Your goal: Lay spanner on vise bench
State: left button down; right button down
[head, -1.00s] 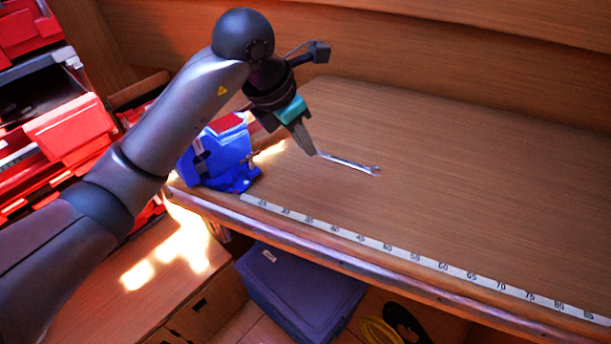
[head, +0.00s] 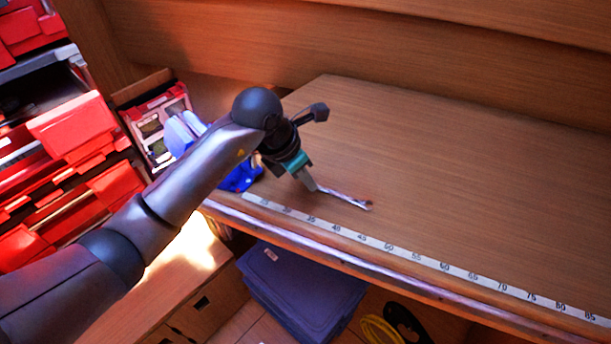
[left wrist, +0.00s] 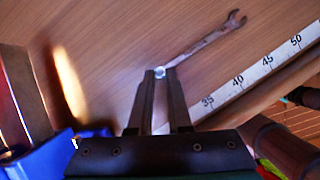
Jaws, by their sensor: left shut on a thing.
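The spanner (head: 347,199) is a slim metal tool with an open-jaw end pointing right, over the wooden vise bench (head: 440,180). My left gripper (head: 313,187) is shut on its near end. In the left wrist view the spanner (left wrist: 205,44) extends up and right from the fingertips (left wrist: 159,76). I cannot tell whether it touches the bench top or is just above it. The blue vise (head: 240,178) is at the bench's left end, partly hidden behind my left arm; part of it shows in the left wrist view (left wrist: 45,158). My right gripper is not in view.
A ruler strip (head: 415,255) runs along the bench's front edge. Red bins (head: 75,130) stand at the left, and a small case (head: 155,125) lies behind the vise. A blue lidded box (head: 300,295) is below the bench. The bench's middle and right are clear.

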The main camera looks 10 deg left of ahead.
pick_arm(q)
jog(key=c, duration=0.8)
grip_release()
jog(key=shift+c, duration=0.2)
jog(key=v, duration=1.2)
jog(key=shift+s, duration=0.1)
